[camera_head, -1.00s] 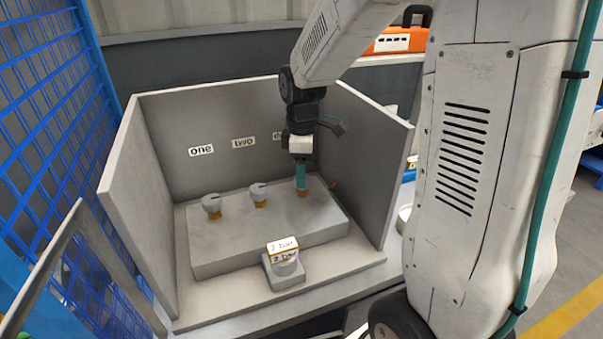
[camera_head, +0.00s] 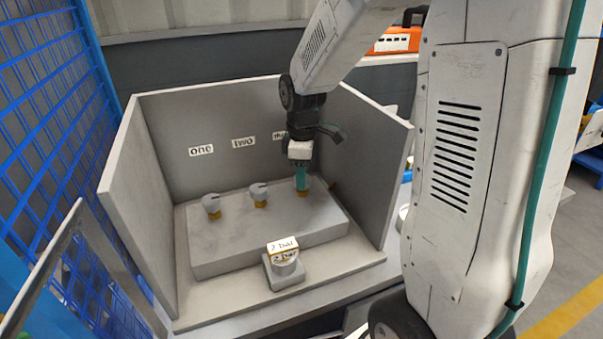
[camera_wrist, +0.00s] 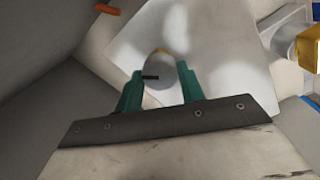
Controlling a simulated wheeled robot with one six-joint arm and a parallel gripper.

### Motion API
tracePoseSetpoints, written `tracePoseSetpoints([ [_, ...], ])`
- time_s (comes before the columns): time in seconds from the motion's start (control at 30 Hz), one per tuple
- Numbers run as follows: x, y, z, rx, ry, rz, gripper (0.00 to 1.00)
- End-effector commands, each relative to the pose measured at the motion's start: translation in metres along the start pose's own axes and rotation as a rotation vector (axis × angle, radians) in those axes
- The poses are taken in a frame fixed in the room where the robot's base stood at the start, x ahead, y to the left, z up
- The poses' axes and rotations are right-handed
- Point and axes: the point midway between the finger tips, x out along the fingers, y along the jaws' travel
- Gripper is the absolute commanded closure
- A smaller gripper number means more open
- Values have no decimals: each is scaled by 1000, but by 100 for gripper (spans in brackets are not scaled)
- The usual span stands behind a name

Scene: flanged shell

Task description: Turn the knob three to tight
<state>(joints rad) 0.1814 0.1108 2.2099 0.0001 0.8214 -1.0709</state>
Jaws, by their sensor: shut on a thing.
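Knob three (camera_head: 305,184) is the rightmost of three knobs on a grey block, below a wall label partly hidden by my arm. My gripper (camera_head: 301,180) reaches down over it with green fingers. In the wrist view the knob (camera_wrist: 161,72) is a pale grey cap with a dark pointer mark and some yellow at its base. My gripper (camera_wrist: 160,90) has one green finger on each side of the cap and is shut on it. Knob one (camera_head: 211,204) and knob two (camera_head: 259,193) stand to the left, grey caps on yellow bases.
The block (camera_head: 240,245) sits in an open shell with grey walls (camera_head: 141,235) at left, back and right. A small gauge stand (camera_head: 285,275) labelled "2 bar" stands in front. An orange item (camera_wrist: 107,9) shows in the wrist view.

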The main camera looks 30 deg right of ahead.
Motion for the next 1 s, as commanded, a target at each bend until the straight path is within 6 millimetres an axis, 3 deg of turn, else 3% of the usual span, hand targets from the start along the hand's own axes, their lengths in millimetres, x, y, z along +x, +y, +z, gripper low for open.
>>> tracePoseSetpoints([
  [1.0, -1, 1, 0, 751, 2, 2, 84],
])
